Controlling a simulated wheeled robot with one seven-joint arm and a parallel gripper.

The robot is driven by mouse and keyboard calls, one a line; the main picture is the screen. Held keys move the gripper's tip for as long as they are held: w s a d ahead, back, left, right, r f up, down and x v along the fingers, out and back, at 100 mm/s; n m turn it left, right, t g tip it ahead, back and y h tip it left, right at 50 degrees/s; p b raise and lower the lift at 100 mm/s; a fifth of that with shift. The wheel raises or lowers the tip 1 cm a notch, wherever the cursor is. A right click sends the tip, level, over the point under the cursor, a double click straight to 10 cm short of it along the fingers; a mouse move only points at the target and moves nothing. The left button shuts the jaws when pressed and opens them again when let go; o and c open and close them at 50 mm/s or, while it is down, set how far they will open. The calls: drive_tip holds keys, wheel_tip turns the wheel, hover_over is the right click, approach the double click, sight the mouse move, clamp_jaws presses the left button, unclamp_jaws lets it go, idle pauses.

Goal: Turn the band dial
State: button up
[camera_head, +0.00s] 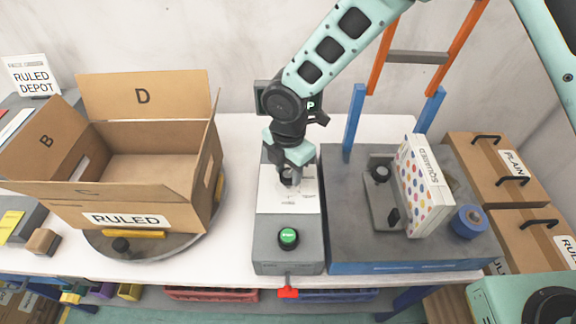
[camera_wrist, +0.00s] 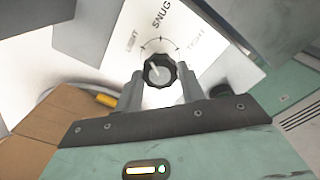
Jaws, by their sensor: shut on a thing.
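The band dial is a black scalloped knob (camera_wrist: 160,70) with a pale pointer on its face, on a white panel (camera_wrist: 120,45) marked LIGHT, SNUG and TIGHT. The pointer seems to lean towards the LIGHT side, but its exact setting is hard to read. My gripper (camera_wrist: 160,88) has a finger on each side of the knob and is shut on it. In the head view my gripper (camera_head: 289,178) reaches down onto the upper part of the grey control box (camera_head: 265,240) and mostly hides the dial.
A green button (camera_head: 288,238) and a red lever (camera_head: 288,292) are at the box's front. An open RULED carton (camera_head: 150,205) stands on a round turntable at left. At right, a dotted box (camera_head: 425,190) stands on the grey strapping table (camera_head: 350,235) beneath an orange-and-blue frame.

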sight(288, 174)
drive_tip(key=n+p, duration=0.1)
drive_tip(key=n, duration=0.2)
drive_tip(key=shift+n, duration=0.3)
idle(0.3)
drive_tip(key=o, duration=1)
wheel_tip(288, 174, up, 18)
drive_tip(key=shift+f+b, duration=0.25)
drive_tip(key=shift+b, duration=0.95)
